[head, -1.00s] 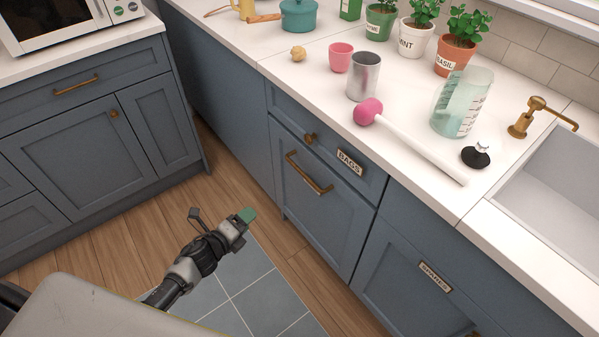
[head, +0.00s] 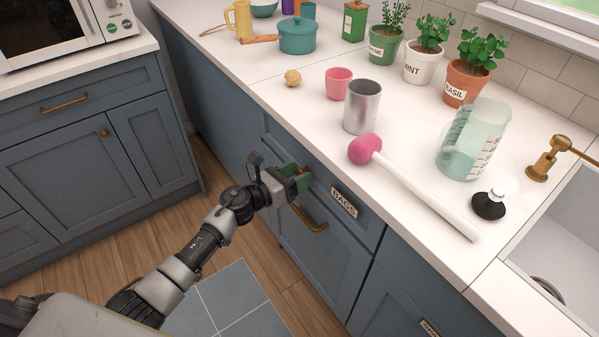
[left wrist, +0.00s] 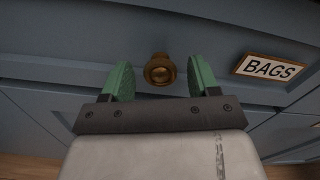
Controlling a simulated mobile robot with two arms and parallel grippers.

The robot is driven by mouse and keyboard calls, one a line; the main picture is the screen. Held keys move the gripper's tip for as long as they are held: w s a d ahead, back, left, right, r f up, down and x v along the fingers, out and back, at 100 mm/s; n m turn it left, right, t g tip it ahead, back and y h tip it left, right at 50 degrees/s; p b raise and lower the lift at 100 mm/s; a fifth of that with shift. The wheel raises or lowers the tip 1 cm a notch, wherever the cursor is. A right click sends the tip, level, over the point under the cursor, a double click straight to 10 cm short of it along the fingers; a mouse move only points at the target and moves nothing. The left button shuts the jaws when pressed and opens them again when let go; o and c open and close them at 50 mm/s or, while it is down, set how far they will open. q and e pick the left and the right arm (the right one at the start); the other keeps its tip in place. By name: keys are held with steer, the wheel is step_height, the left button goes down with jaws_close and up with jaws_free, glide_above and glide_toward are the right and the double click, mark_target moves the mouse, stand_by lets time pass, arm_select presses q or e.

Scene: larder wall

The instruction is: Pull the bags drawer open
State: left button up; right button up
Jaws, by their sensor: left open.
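The bags drawer (head: 363,213) is a shallow blue-grey front under the counter, with a BAGS label (head: 344,202). It looks closed. Its round brass knob (left wrist: 160,69) shows in the left wrist view, between and just beyond the green fingertips. The label also shows there at the right (left wrist: 270,67). My left gripper (head: 298,178) is open in front of the drawer and hides the knob in the head view. In the left wrist view my left gripper (left wrist: 160,80) has one finger on each side of the knob, with gaps to both. My right gripper is not in view.
Below the drawer is a door with a brass bar handle (head: 308,218). On the counter stand a metal cup (head: 361,107), a pink cup (head: 338,83), a pink-headed mallet (head: 410,187), a measuring jug (head: 472,142) and potted herbs. A sink (head: 555,235) is at the right.

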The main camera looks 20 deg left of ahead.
arm_select(q)
steer(key=shift+w+d, duration=0.25)
steer(key=shift+w, duration=0.05)
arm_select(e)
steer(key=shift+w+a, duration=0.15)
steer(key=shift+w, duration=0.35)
arm_select(q)
steer(key=shift+c, duration=0.4)
jaws_close()
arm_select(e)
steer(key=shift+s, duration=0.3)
arm_select(q)
steer(key=shift+a, duration=0.1)
